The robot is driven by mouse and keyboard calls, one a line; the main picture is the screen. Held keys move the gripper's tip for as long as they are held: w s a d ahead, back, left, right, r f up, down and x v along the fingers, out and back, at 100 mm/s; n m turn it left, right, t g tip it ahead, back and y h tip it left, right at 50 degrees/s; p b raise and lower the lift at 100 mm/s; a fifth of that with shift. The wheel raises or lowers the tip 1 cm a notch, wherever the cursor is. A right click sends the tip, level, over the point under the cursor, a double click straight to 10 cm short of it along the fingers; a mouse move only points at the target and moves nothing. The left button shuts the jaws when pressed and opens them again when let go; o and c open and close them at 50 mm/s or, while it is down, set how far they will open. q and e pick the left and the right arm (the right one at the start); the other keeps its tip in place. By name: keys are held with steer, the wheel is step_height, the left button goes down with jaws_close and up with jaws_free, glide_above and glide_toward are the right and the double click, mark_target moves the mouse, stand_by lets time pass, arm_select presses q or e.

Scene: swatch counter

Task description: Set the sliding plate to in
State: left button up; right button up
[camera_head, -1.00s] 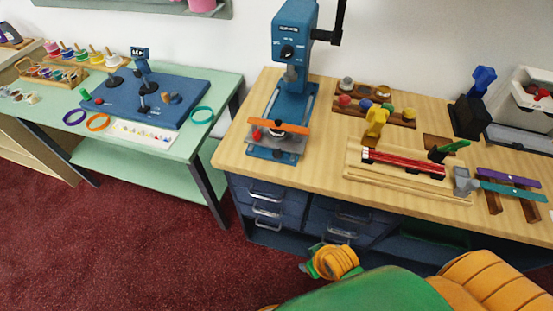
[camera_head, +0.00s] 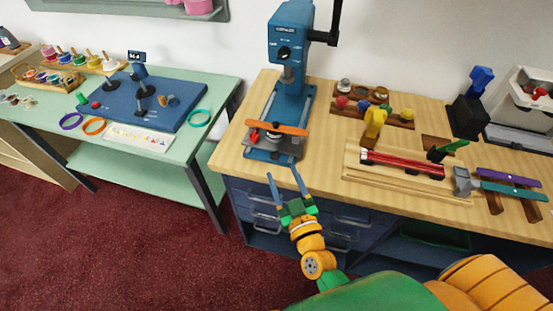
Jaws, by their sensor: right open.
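The sliding plate (camera_head: 286,147) is a grey plate on the blue base of the blue press (camera_head: 289,38), at the left end of the wooden counter. An orange bar (camera_head: 277,129) lies across above it, and a small red knob (camera_head: 254,137) shows at its left. The orange bar hides part of the plate. My right gripper (camera_head: 283,176) is open and empty, with its two blue fingers pointing up the picture towards the front of the press base. It is apart from the plate. My left gripper is not in view.
The wooden counter (camera_head: 322,176) has a front edge above blue drawers. Right of the press stand a rack (camera_head: 372,112) of coloured knobs, a yellow tool (camera_head: 374,122) and a tray with red rods (camera_head: 402,163). A green table (camera_head: 215,88) stands left, across a gap.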

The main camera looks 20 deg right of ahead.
mark_target(276, 160)
steer(key=w, duration=0.5)
steer(key=shift+w, duration=0.4)
steer(key=shift+s, duration=0.1)
jaws_close()
stand_by(0.8)
